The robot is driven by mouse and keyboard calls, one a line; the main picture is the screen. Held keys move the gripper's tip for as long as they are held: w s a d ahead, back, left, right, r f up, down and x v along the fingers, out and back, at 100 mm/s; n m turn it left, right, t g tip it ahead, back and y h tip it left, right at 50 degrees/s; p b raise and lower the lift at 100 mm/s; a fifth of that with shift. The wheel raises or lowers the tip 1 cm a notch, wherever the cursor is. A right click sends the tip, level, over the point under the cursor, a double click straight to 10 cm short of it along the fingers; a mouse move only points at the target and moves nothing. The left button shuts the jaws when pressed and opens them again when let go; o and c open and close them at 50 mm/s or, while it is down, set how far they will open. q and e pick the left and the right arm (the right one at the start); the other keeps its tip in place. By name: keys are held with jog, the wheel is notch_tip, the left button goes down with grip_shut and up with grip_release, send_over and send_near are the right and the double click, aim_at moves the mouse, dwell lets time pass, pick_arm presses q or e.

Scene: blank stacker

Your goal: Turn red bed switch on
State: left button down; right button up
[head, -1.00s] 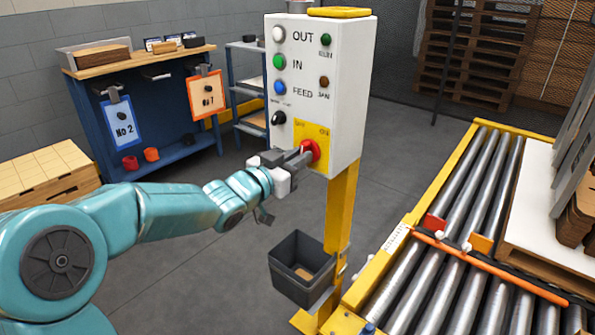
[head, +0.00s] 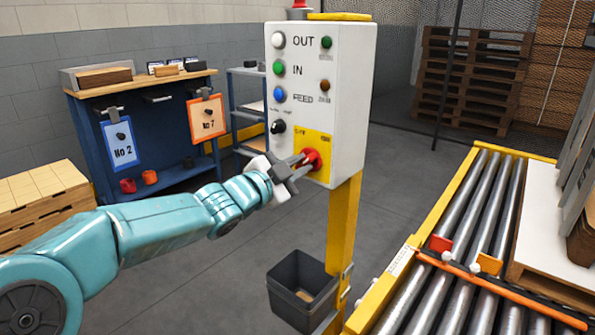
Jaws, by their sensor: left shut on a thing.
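The red switch (head: 312,158) sits on a yellow plate (head: 322,138) at the lower right of the white control box (head: 347,100). My left gripper (head: 300,163) reaches in from the left and is shut on the red switch. Its fingers cover part of the switch, so its exact turn angle is hard to read. The small lettering on the yellow plate is too blurred to read. My right gripper does not show.
Above the switch are white, green and blue buttons and a black selector (head: 278,127). A yellow post (head: 343,225) carries the box, with a dark bin (head: 300,285) low beside it. A roller conveyor (head: 440,265) stands right; a blue workbench (head: 165,130) stands behind left.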

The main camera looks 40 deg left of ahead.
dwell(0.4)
pick_arm(q)
jog(key=c, duration=1.1)
grip_release()
jog(key=s+p, duration=0.1)
jog(key=s, duration=0.4)
jog(key=s+p, duration=0.1)
jog(key=s, duration=0.5)
jog(key=s+a, duration=0.1)
jog(key=s, duration=0.4)
jog(key=shift+s+a+p, duration=0.1)
jog(key=shift+s+p, duration=0.1)
jog(key=shift+p, duration=0.2)
